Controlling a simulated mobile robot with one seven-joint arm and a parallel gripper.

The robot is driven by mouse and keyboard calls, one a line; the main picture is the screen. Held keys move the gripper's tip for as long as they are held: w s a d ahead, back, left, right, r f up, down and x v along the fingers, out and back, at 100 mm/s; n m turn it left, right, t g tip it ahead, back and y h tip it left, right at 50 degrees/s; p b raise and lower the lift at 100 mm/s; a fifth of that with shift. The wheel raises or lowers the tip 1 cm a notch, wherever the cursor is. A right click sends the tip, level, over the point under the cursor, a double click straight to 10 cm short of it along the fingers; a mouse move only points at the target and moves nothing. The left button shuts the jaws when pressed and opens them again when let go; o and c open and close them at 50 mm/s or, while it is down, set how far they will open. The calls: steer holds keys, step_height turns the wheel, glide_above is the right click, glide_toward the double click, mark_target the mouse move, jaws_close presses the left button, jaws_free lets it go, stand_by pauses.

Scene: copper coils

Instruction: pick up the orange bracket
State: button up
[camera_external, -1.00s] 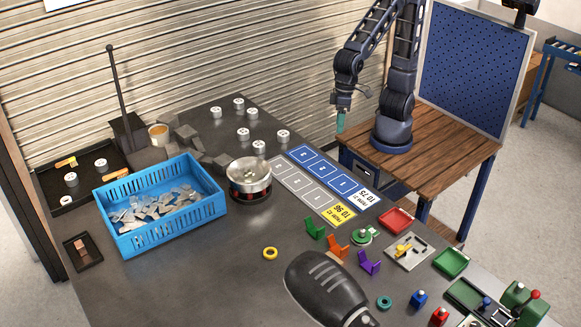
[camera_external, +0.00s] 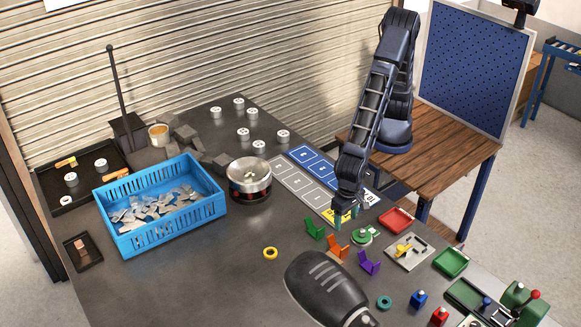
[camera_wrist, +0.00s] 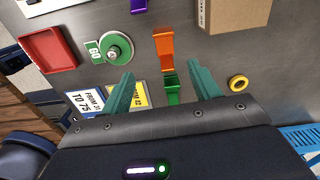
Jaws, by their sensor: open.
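The orange bracket (camera_external: 337,246) stands on the dark table between the green bracket (camera_external: 314,228) and the purple bracket (camera_external: 369,263). In the wrist view the orange bracket (camera_wrist: 163,46) is ahead of my gripper, with the green bracket (camera_wrist: 171,88) nearer, between the fingers. My gripper (camera_external: 344,218) is above the table, just behind the orange bracket in the external view. Its teal fingers are spread wide with nothing held, as the wrist view of my gripper (camera_wrist: 162,83) shows.
A green round dial (camera_external: 364,237) stands close to the right of my gripper. A yellow ring (camera_external: 270,254) lies to the left. A large dark rounded device (camera_external: 325,285) is in front of the brackets. A red tray (camera_external: 396,221) is further right.

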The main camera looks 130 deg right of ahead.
steer(key=f, duration=0.1)
steer(key=a+f, duration=0.2)
steer(key=shift+w+m, duration=0.25)
steer(key=shift+m, duration=0.15)
glide_above(344, 255)
steer(key=f, duration=0.5)
steer(key=shift+s+d+f, duration=0.2)
steer(key=shift+s+f, duration=0.05)
steer(key=shift+s, duration=0.1)
steer(key=shift+w+f, duration=0.15)
steer(key=shift+f, duration=1.2)
steer(key=shift+w+f, duration=0.1)
steer(key=shift+f, duration=1.2)
steer(key=c, duration=1.1)
steer(key=shift+r, duration=0.15)
